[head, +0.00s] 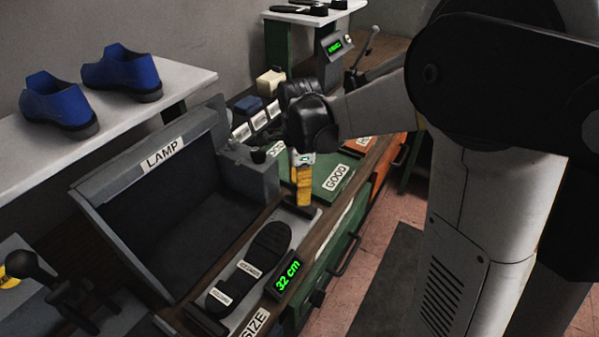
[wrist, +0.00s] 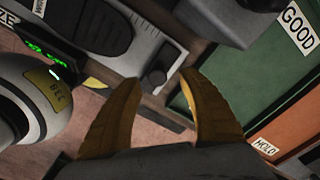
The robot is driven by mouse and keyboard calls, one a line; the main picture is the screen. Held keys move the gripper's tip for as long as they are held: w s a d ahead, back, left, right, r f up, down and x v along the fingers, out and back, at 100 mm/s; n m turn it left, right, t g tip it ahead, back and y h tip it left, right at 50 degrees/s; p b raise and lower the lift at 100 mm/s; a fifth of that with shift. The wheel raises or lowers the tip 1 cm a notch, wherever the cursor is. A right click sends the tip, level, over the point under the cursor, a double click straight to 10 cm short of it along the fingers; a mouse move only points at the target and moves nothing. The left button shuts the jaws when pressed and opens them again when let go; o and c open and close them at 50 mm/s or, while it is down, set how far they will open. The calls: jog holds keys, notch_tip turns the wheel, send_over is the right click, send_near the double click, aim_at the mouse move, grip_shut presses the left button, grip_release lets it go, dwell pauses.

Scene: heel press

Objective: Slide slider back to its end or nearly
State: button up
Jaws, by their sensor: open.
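The size gauge (head: 307,222) is a pale plate with a black sole (head: 262,250) lying on it. Its green display (head: 288,277) reads 32 cm. In the wrist view, a dark knob (wrist: 154,80), which looks like the slider, stands near the end of the plate (wrist: 124,62), beyond the toe of the sole (wrist: 103,22). My gripper (head: 303,202) points down over the far end of the gauge. Its yellow fingers (wrist: 158,82) are open, with the knob between the tips in the picture. I cannot tell whether they touch it.
A grey LAMP box (head: 163,155) stands left of the gauge. Green GOOD (head: 337,178) and orange HOLD (wrist: 264,146) areas lie beyond it. Blue shoes (head: 122,75) stand on a white shelf (head: 185,80). Drawer handles (head: 345,256) line the bench front above open floor.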

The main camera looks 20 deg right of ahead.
notch_tip(320, 180, up, 10)
dwell(0.3)
jog(key=s+a+n+t, duration=0.1)
jog(key=s+n+t, duration=0.2)
jog(key=s+n, duration=0.4)
jog(key=s+a+f+n+t, duration=0.1)
jog(key=s+n+t, duration=0.3)
jog(key=s+n, duration=0.4)
jog(key=n, duration=0.4)
jog(key=shift+a+n, duration=0.3)
jog(key=shift+n, duration=0.1)
